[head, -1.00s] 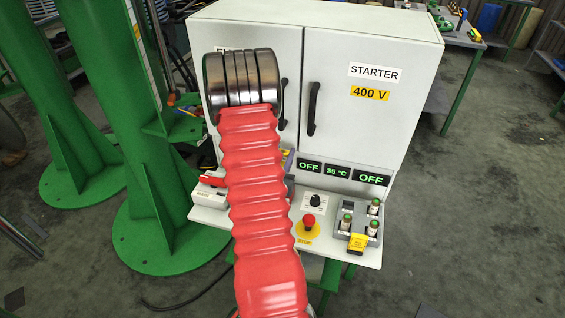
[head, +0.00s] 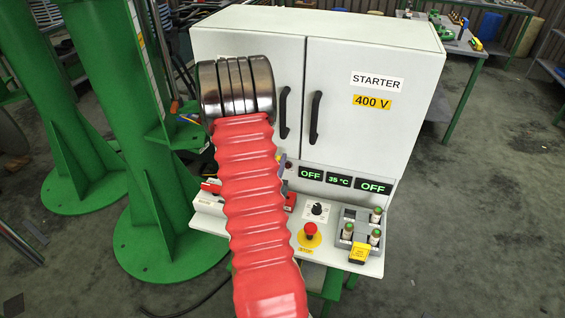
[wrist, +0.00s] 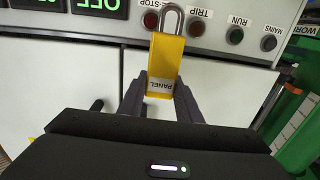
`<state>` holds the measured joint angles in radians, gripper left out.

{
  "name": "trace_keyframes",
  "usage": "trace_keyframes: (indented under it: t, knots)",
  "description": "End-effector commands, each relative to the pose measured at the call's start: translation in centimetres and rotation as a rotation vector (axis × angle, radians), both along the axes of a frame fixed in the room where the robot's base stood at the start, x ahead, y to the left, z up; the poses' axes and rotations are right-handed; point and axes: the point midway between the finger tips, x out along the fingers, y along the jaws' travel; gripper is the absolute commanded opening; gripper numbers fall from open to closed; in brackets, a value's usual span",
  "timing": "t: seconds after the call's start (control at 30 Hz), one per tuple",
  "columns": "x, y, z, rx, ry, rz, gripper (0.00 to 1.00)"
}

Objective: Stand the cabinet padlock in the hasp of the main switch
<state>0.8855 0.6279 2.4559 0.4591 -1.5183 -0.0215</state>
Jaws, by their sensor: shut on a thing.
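The yellow padlock with a "PANEL" label (wrist: 165,65) is held between the two fingers of my gripper (wrist: 161,88) in the wrist view. Its steel shackle points to the top of that picture, in front of the cabinet's indicator strip. What looks like the main switch, with a red handle (head: 210,187), sits on the left of the cabinet shelf, partly behind my arm. I cannot make out its hasp.
The starter cabinet (head: 375,130) stands straight ahead with both doors shut. A green column (head: 160,150) stands to the left.

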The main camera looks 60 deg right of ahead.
Motion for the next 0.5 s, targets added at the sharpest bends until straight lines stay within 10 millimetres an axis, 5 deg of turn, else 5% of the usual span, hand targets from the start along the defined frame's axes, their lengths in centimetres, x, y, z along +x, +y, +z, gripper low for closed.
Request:
trace_keyframes:
  t: [0.5]
  knots:
    - [17.3, 11.7, 2.0, 0.007, -0.016, 0.450, 0.05]
